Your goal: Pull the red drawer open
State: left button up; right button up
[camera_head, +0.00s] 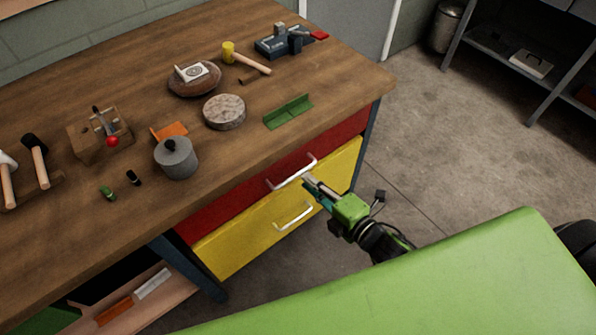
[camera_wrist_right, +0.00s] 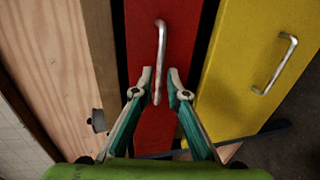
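The red drawer (camera_head: 222,203) is the upper drawer under the right end of the workbench, and its front looks flush with the bench. Its silver bar handle (camera_head: 292,174) shows in the head view and also in the right wrist view (camera_wrist_right: 161,55). My left gripper is in neither view.
A yellow drawer (camera_head: 235,245) with its own silver handle (camera_head: 293,216) lies just below. The wooden benchtop (camera_head: 75,210) carries a grey lidded pot (camera_head: 177,160), a green angle piece (camera_head: 289,111) and several tools. The floor (camera_head: 440,150) right of the bench is clear.

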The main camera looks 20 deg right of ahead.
aim_at(299, 173)
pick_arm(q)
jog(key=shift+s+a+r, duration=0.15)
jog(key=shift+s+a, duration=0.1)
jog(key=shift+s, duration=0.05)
pick_arm(e)
jog(key=shift+x, duration=2.8)
jog(key=shift+c, duration=0.3)
grip_shut()
jog(key=shift+s, duration=0.15)
